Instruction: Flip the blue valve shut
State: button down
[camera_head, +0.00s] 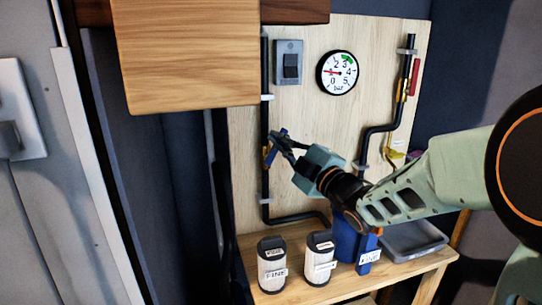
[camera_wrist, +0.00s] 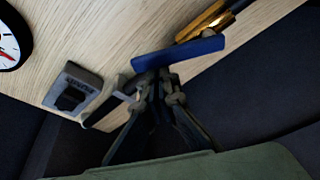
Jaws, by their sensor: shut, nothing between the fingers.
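The blue valve has a flat blue lever (camera_wrist: 180,52) and a brass body (camera_wrist: 207,21) on a black pipe. In the wrist view the lever lies at a slant to the pipe. In the head view the valve's brass body (camera_head: 266,153) is on the left vertical pipe of the wooden panel, with my gripper partly over the lever. My gripper (camera_head: 284,140) is shut and empty at the lever. In the wrist view my gripper's fingertips (camera_wrist: 158,78) are together just below the lever's edge; I cannot tell whether they touch it.
The panel (camera_head: 300,115) also carries a switch box (camera_head: 289,63), a pressure gauge (camera_head: 337,73) and a right pipe with a red-handled valve (camera_head: 415,77). A wooden cabinet (camera_head: 185,55) hangs at upper left. Two canisters (camera_head: 271,264) (camera_head: 319,259), a blue container and a grey tray (camera_head: 415,240) stand on the bench below.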

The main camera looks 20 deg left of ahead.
jog(key=w+d+f+m+t+h+b, duration=0.2)
jog(key=d+f+m+t+b, duration=0.2)
jog(key=m+b, duration=0.7)
jog(key=shift+a+r+p, duration=0.5)
jog(key=shift+r+p, duration=0.95)
jog(key=shift+r, duration=0.9)
jog(key=v, duration=1)
jog(key=shift+a+f+m, duration=0.15)
jog(key=shift+f+m, duration=0.05)
jog(key=shift+m, duration=0.1)
